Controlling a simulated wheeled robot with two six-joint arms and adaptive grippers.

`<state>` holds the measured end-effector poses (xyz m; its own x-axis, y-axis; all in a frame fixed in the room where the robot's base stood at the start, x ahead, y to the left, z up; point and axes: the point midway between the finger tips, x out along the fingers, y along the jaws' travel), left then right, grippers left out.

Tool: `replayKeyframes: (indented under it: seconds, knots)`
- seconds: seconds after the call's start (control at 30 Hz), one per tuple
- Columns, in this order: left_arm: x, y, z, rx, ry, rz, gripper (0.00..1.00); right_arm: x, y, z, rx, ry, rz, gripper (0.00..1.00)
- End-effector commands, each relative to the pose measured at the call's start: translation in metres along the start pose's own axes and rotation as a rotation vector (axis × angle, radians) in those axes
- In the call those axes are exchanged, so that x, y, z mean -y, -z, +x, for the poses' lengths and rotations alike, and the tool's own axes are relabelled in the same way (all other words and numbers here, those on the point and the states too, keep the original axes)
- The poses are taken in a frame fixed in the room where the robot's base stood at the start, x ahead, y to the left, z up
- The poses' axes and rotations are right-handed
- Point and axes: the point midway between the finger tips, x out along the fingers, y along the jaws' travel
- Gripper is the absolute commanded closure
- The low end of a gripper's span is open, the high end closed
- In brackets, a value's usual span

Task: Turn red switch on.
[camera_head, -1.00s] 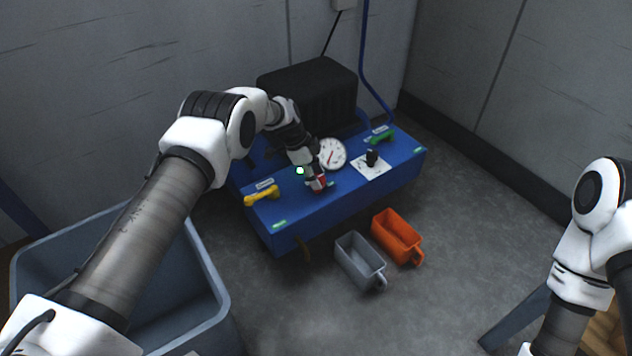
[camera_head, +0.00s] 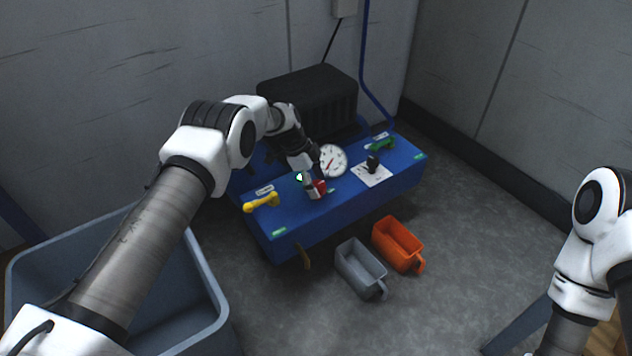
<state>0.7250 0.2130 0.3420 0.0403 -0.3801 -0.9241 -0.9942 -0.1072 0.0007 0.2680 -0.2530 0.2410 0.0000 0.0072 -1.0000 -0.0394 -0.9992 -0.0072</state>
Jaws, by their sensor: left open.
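The red switch (camera_head: 320,187) sits on top of the blue console (camera_head: 345,212), near its middle, with a pale part at its left side. My left gripper (camera_head: 314,176) reaches over the console from the left and is open just above and behind the switch. It partly hides the switch's back. I cannot tell whether its fingers touch the switch, nor which position the switch is in. My right arm shows at the right edge, but its gripper is outside the view.
A yellow handle (camera_head: 262,202), a round white gauge (camera_head: 332,161), a black knob (camera_head: 372,163) and a green handle (camera_head: 382,144) are on the console. A grey bin (camera_head: 362,268) and an orange bin (camera_head: 398,243) stand on the floor in front. A large blue-grey tub (camera_head: 215,290) stands at left.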

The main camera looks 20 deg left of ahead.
Motion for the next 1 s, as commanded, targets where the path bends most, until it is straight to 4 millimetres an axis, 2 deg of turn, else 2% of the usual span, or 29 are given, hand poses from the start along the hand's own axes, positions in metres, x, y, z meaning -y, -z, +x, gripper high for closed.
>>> replayKeyframes:
  seconds: [0.17, 0.5, 0.6, 0.73, 1.0]
  knots:
    - [0.001, 0.0, -0.013, 0.0, 0.002, 0.0, 0.29, 0.0, 0.0, 0.0, 0.0, 0.0, 0.0, 1.0]
    - [0.001, 0.0, -0.094, -0.001, 0.003, 0.0, 0.29, 0.0, 0.0, 0.0, 0.0, 0.0, 0.0, 1.0]
    - [0.0, 0.0, -0.111, -0.001, 0.001, 0.0, 0.29, 0.0, 0.0, 0.0, 0.0, 0.0, 0.0, 1.0]
    - [0.0, -0.001, -0.119, 0.0, 0.0, 0.0, 0.29, 0.0, 0.0, 0.0, 0.0, 0.0, 0.0, 1.0]
    - [0.0, 0.0, -0.12, 0.0, 0.0, 0.0, 0.29, 0.0, 0.0, 0.0, 0.0, 0.0, 0.0, 1.0]
